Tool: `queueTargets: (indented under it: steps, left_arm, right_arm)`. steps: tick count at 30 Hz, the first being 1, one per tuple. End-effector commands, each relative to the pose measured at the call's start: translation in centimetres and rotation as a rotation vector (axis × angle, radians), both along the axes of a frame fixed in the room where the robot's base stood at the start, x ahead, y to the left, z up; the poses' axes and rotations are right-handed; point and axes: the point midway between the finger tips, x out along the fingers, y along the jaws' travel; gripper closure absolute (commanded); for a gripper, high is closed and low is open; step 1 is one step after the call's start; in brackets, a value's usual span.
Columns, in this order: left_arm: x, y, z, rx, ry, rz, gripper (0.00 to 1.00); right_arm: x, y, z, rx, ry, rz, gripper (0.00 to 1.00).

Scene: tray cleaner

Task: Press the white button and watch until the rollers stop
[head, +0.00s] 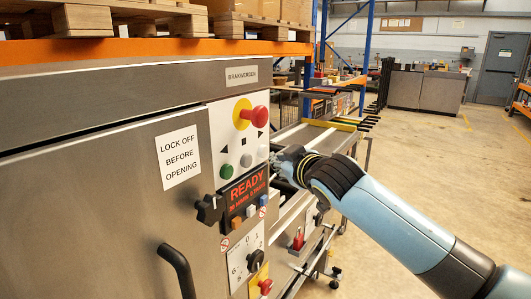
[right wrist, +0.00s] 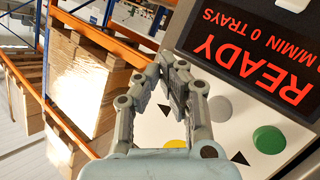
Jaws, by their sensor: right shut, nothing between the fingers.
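The control panel (head: 222,120) has a row of round buttons: green (head: 226,171), grey (head: 246,160) and a pale white one (head: 263,152) nearest my right gripper (head: 281,160). The gripper is at the panel's right edge, close to the white button; whether they touch I cannot tell. In the right wrist view, my right gripper (right wrist: 175,72) is shut and empty in front of the panel. Its fingers hide where the white button sits; the grey button (right wrist: 220,108) and green button (right wrist: 269,139) show. The display (head: 245,192) reads READY. My left gripper is out of view.
A red stop button (head: 260,115) on yellow sits above the row. Below the display are small orange (head: 237,222), pale and blue (head: 263,200) buttons, and a black knob (head: 208,209) juts out at left. A roller conveyor (head: 310,137) runs behind; open floor lies right.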

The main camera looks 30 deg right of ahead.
Motion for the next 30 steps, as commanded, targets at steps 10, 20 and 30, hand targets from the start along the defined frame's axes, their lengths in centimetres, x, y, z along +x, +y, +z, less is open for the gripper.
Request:
queueTargets:
  steps: [10,20,30]
  left_arm:
    - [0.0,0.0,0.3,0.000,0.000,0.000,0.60]
    - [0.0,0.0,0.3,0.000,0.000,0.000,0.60]
    - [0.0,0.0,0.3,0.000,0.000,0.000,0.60]
  right_arm:
    - [0.7,0.3,0.1,0.000,0.000,0.000,1.00]
    - [0.8,0.3,0.0,0.000,0.000,0.000,1.00]
    - [1.0,0.4,0.0,0.001,0.000,0.000,1.00]
